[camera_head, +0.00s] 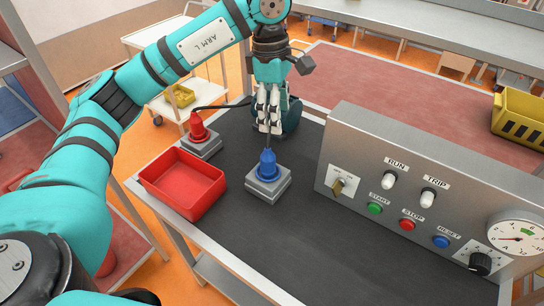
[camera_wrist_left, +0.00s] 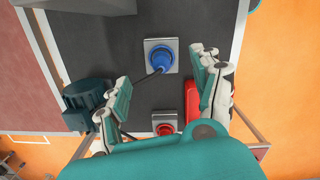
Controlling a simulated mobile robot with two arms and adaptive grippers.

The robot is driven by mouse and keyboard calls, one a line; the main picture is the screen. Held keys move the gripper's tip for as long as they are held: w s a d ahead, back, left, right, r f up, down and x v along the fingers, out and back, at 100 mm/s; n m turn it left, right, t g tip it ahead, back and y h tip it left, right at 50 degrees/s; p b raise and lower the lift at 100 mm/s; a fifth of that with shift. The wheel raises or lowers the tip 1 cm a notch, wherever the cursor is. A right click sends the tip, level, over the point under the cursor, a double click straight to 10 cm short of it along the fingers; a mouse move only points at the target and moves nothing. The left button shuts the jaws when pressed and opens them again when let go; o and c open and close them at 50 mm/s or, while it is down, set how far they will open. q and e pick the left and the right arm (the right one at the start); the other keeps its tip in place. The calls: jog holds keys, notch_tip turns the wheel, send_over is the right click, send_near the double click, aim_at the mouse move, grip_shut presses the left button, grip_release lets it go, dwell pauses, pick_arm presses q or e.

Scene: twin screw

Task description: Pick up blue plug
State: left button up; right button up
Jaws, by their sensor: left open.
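The blue plug (camera_head: 267,162) stands upright in a grey square socket base (camera_head: 268,184) on the dark table top. It also shows in the left wrist view (camera_wrist_left: 161,60), with a dark cable running from it. My left gripper (camera_head: 268,130) hangs just above and behind the blue plug in the head view. In the left wrist view its two fingers (camera_wrist_left: 162,78) are spread wide and nothing is between the pads; the plug lies beyond the fingertips. My right gripper is not in view.
A red plug (camera_head: 197,127) stands in its own base at the back left. A red bin (camera_head: 183,183) is left of the blue plug. A control panel (camera_head: 420,200) stands on the right. A dark teal round object (camera_head: 291,116) is behind the gripper. The front table surface is clear.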

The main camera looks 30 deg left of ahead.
pick_arm(q)
jog(key=a+y, duration=0.1)
jog(key=a, duration=0.1)
jog(key=p, duration=0.3)
send_near(268, 158)
notch_tip(268, 158, down, 6)
jog(key=shift+w+a+r, duration=0.1)
jog(key=shift+w+a, duration=0.05)
jog(key=shift+w+f+p, duration=0.1)
jog(key=shift+f+p, duration=0.3)
jog(key=shift+f, duration=0.1)
jog(key=f, duration=0.1)
jog(key=f+p, duration=0.2)
jog(key=shift+w+f, duration=0.25)
jog(key=shift+f, duration=0.5)
grip_shut()
